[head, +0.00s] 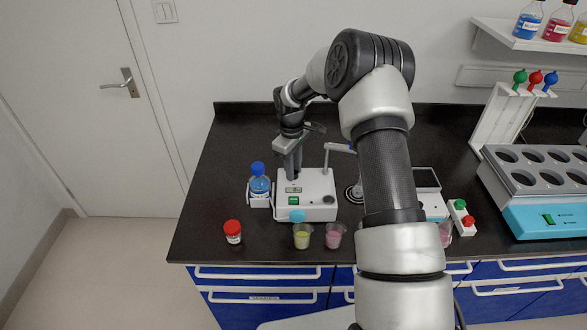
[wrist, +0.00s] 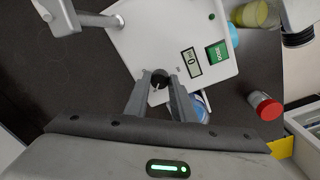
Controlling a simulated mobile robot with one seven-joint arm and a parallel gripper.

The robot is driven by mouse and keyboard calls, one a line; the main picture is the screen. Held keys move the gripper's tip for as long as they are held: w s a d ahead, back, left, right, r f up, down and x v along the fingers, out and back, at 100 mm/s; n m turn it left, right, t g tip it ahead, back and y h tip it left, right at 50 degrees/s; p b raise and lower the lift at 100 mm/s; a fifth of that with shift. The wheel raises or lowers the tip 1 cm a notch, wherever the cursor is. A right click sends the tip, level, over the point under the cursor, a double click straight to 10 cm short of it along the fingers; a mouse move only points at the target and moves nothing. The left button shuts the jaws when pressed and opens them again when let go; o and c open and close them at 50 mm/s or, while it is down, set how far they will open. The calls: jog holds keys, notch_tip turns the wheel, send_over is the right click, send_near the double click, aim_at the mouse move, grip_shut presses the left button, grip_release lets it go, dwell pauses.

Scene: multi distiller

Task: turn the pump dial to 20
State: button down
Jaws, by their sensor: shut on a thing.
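The pump (head: 318,189) is a white box on the dark bench, with a small display and a green switch on its front. It also fills the upper middle of the wrist view (wrist: 150,40). The black dial (wrist: 160,78) sits on its top, between my fingertips. My gripper (head: 293,176) points down at the pump and is shut on the dial. The display (wrist: 191,62) seems to show a 0, seen turned. In the head view my gripper hides the dial.
A blue-capped bottle (head: 260,182) stands at the pump's left side. A red-capped jar (head: 232,232) and beakers with yellow-green (head: 302,237) and pink (head: 334,236) contents stand in front. My arm covers the bench right of the pump.

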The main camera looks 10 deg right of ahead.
jog(key=m+b, duration=0.2)
jog(key=m, duration=0.1)
jog(key=shift+f+m+b, duration=0.15)
jog(key=shift+m+b, duration=0.2)
jog(key=shift+m, duration=0.05)
jog(key=m+b, duration=0.1)
jog(key=m, duration=0.3)
jog(key=shift+m+b, duration=0.3)
jog(key=shift+b, duration=0.05)
jog(key=m, duration=0.4)
jog(key=shift+w+a+g+b, duration=0.1)
jog(key=shift+g+b, duration=0.2)
jog(key=shift+b, duration=0.1)
jog(key=shift+m, duration=2.8)
jog(key=c, duration=1.5)
grip_release()
